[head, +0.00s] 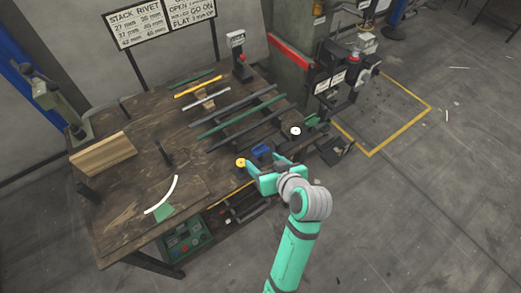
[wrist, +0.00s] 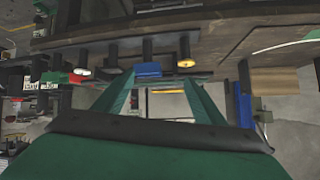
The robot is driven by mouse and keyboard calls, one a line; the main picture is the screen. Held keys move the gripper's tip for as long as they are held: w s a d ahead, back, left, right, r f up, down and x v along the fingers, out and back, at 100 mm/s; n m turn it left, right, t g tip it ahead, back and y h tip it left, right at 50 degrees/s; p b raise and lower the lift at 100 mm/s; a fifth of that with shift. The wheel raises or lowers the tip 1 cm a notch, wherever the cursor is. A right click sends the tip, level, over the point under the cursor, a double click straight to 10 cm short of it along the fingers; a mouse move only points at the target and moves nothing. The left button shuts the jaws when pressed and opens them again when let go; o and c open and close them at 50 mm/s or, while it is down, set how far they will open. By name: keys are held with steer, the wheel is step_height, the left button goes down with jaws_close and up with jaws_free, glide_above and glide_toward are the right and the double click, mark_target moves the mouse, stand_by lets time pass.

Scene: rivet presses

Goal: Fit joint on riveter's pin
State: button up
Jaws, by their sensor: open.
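My gripper (head: 264,176) is at the front edge of the wooden table, with its green fingers apart and nothing seen between them. In the wrist view my gripper (wrist: 158,84) is also open, its fingers pointing toward the table edge. A small blue block (head: 261,151) lies just beyond the fingers; it also shows in the wrist view (wrist: 148,70), between the finger directions. It may be the joint, but I cannot tell for sure. The riveting press (head: 345,80) stands to the right of the table. Its pin is too small to make out.
A yellow disc (head: 241,162) and a white disc (head: 295,131) flank the blue block. Long green and dark bars (head: 238,118) lie behind it. A white curved strip (head: 162,196) and a wood block (head: 102,153) are at left.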

mark_target(263, 151)
steer(key=d+r+n+g, duration=0.3)
steer(key=d+r+n, duration=0.1)
steer(key=d+r, duration=0.15)
steer(key=x, duration=1)
steer(key=shift+a+f, duration=0.2)
steer(key=shift+a, duration=0.25)
steer(key=c, duration=1.1)
